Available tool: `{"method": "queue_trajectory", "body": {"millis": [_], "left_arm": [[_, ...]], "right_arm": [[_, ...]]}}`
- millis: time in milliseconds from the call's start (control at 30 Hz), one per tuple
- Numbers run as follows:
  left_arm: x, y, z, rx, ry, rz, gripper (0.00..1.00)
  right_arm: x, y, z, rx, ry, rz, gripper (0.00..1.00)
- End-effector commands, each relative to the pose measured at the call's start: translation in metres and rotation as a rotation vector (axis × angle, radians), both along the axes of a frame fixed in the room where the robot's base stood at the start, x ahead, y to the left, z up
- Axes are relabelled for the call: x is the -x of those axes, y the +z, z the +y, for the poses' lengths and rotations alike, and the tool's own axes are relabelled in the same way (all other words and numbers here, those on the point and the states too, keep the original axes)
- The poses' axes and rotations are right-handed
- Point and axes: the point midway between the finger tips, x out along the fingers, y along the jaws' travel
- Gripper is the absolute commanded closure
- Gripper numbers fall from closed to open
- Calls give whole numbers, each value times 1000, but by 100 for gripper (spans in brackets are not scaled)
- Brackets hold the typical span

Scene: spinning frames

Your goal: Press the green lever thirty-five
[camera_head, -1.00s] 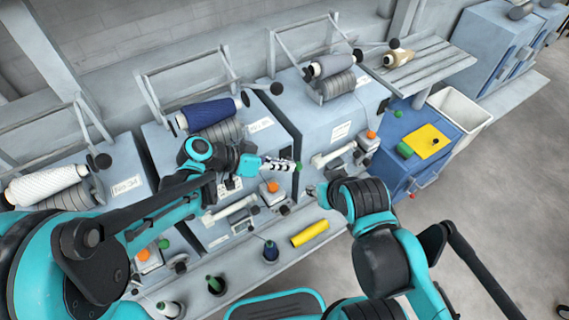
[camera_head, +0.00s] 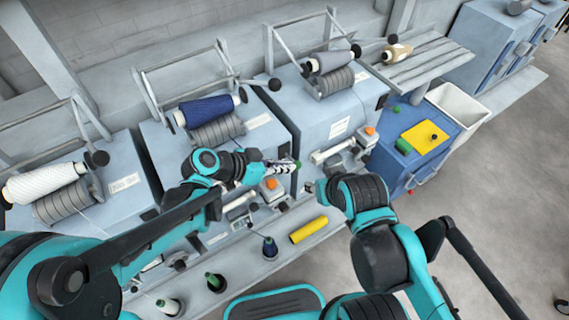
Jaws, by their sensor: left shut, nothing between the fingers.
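The green lever knob (camera_head: 298,164) shows at the right front edge of the middle machine (camera_head: 170,146). My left gripper (camera_head: 289,165) is shut and empty, with its fingertips right beside the knob; I cannot tell whether they touch it. Another green knob (camera_head: 397,108) sits at the right side of the right machine (camera_head: 340,112). The number labels are too small to read. My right gripper (camera_head: 311,187) is mostly hidden by its own wrist in front of the right machine, so its jaws cannot be made out.
An orange button (camera_head: 271,183) is just below my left fingers. A blue cabinet (camera_head: 400,170) and white bin (camera_head: 460,103) are at right, beside open floor.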

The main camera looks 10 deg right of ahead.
Motion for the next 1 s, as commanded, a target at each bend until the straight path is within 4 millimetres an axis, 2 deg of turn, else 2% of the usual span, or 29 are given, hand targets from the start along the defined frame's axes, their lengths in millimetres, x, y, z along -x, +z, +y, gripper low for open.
{"method": "queue_trajectory", "body": {"millis": [400,733,1000], "left_arm": [[7,-21,-3,-101,-3,-279,100],[5,-15,-2,-98,-1,-270,100],[5,-3,-2,-98,0,-269,100]], "right_arm": [[0,-15,0,0,0,0,60],[0,-10,0,0,0,0,60],[0,1,0,0,0,0,60]]}}
